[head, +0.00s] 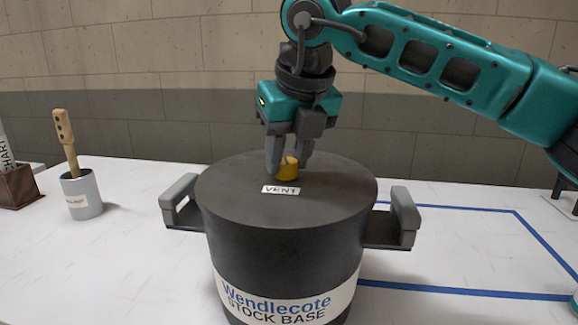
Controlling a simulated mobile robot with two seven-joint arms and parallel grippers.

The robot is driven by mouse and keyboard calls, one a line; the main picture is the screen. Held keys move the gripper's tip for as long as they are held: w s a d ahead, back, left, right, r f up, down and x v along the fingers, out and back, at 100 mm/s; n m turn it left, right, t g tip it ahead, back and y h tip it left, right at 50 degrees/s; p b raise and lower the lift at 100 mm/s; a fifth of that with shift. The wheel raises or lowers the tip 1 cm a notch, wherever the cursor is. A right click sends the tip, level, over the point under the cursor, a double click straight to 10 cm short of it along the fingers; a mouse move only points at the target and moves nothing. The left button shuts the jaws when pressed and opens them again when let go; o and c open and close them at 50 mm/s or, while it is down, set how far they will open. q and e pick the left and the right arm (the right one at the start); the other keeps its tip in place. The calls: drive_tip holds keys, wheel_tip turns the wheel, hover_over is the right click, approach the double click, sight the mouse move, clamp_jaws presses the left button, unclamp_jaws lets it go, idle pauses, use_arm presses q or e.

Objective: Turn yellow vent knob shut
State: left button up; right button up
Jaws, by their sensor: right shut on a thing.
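The yellow vent knob (288,169) stands on the flat lid of a large dark pot (245,205), behind a small white label (281,190) reading "VENT". My right gripper (287,166) points straight down from above and is shut on the yellow knob, with one finger on each side of it. The knob's marking and its turn angle cannot be made out. My left gripper is not in the head view.
The pot has grey side handles (181,197) and a "Wendlecote STOCK BASE" label (285,300). A grey cup (81,194) with a wooden-handled tool (66,138) and a brown box (18,186) stand at the left.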

drive_tip(key=shift+a+m+h+b, duration=0.1)
drive_tip(key=shift+m+h+b, duration=0.2)
drive_tip(key=shift+m, duration=0.5)
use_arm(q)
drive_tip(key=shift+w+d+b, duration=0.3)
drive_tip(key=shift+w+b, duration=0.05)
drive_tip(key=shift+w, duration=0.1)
use_arm(e)
drive_tip(key=shift+m+h, duration=0.3)
drive_tip(key=shift+m, duration=0.6)
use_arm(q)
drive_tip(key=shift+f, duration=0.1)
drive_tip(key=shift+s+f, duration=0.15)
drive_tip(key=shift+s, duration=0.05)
use_arm(e)
drive_tip(key=o, duration=1)
drive_tip(key=shift+o, duration=0.2)
drive_tip(key=shift+r, duration=0.15)
